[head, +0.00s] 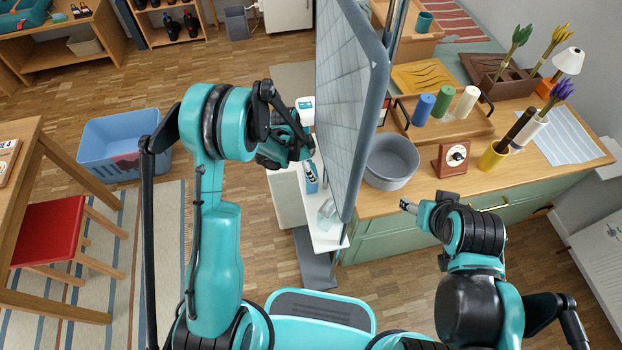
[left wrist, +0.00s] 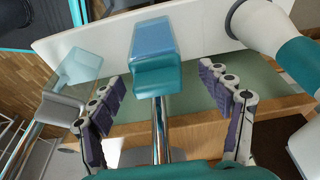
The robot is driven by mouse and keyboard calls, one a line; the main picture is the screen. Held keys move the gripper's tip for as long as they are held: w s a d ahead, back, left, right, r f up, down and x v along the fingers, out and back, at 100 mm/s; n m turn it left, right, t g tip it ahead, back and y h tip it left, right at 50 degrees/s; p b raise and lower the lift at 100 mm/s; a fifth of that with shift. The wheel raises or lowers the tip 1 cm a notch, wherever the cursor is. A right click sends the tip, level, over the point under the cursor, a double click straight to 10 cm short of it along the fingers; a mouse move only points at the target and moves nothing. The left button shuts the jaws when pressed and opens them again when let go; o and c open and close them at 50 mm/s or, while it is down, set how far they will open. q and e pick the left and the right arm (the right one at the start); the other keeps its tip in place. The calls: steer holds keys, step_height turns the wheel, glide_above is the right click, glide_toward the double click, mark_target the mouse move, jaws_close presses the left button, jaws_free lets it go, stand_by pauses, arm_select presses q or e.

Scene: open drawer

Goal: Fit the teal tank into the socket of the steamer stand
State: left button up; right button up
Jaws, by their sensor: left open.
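My left gripper (head: 300,150) is beside the upright grey board in the head view. In the left wrist view its two fingers (left wrist: 168,115) are spread wide. A blue box with a teal lower part (left wrist: 155,75) lies between and beyond them, above a chrome pole (left wrist: 160,130). A translucent teal container (left wrist: 80,65) sits left of it, at a grey piece (left wrist: 62,106). I cannot tell which is the tank; no socket is clear. In the head view a clear teal object (head: 326,210) is on a white surface (head: 327,238). My right gripper (head: 408,205) is near the counter's front edge; its fingers are too small to read.
The tall grey board (head: 350,110) blocks part of the head view beside the counter. A grey basin (head: 391,165), a wooden timer (head: 451,158) and a tray with several cylinders (head: 443,128) crowd the counter. A blue basket (head: 120,143) stands on the floor at left.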

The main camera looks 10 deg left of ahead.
arm_select(q)
steer(key=b+x, duration=0.1)
steer(key=x, duration=0.1)
steer(key=b+x, duration=0.1)
steer(key=x, duration=0.1)
steer(key=shift+s+f, duration=0.1)
steer(key=shift+s, duration=0.05)
steer(key=shift+d+f, duration=0.1)
steer(key=shift+f, duration=0.3)
steer(key=shift+r, duration=0.1)
steer(key=shift+c, duration=0.9)
steer(key=c, duration=1.2)
steer(key=shift+c, duration=0.2)
